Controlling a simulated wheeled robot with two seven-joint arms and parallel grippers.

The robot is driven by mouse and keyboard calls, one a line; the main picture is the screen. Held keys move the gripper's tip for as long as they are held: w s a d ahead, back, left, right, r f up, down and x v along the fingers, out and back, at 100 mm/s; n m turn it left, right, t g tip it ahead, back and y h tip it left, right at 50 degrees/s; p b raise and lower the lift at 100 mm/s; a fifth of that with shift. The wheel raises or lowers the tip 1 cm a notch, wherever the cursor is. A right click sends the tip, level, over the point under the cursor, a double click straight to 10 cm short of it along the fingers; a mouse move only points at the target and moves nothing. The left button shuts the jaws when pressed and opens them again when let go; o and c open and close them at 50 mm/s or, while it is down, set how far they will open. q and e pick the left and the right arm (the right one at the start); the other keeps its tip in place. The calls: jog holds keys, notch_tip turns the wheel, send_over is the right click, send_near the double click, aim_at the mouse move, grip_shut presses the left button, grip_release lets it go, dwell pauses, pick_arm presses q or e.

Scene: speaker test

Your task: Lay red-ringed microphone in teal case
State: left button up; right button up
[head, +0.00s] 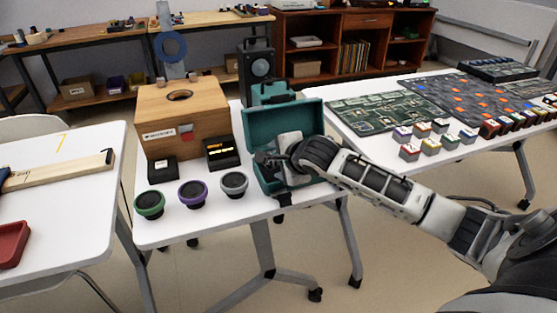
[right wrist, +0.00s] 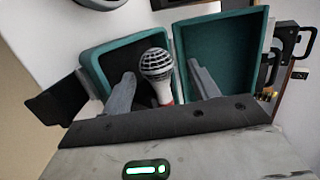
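The teal case (head: 306,120) stands open on the middle white table, its lid raised at the back. In the right wrist view the case (right wrist: 95,62) has a dark interior, with the lid (right wrist: 222,45) beside it. The microphone (right wrist: 157,68) has a silver mesh head and a pale body with a red band. It is at the case, between my right gripper's fingers, with a gap showing on each side. My right gripper (head: 266,160) is open and reaches into the case. It hides the microphone in the head view. My left gripper is not in view.
A wooden box (head: 185,110) with a round hole stands left of the case. Green (head: 149,205), purple (head: 193,194) and grey (head: 234,185) ringed round pieces line the table's front. Two small black boxes (head: 223,153) (head: 162,169) sit behind them. A black speaker (head: 258,65) stands behind the case.

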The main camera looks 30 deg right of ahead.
jog(key=shift+s+f, duration=0.1)
jog(key=shift+f, duration=0.1)
jog(key=shift+s+r, duration=0.15)
jog(key=p+v, duration=0.2)
jog(key=v, duration=1.3)
jog(key=shift+s+r, duration=0.15)
jog(key=shift+r, duration=0.15)
jog(key=s+a+f+n+y, duration=0.2)
jog(key=s+a+f+n, duration=0.4)
jog(key=a+f+n, duration=0.3)
jog(key=s+a+f+n+y+p, duration=0.1)
jog(key=s+a+f+n+y, duration=0.1)
jog(key=s+a+f+n, duration=0.3)
jog(key=shift+s+a+f+n+y, duration=0.35)
jog(key=shift+a+f+n, duration=1.95)
jog(key=shift+n, duration=1.8)
jog(key=shift+a+r, duration=0.25)
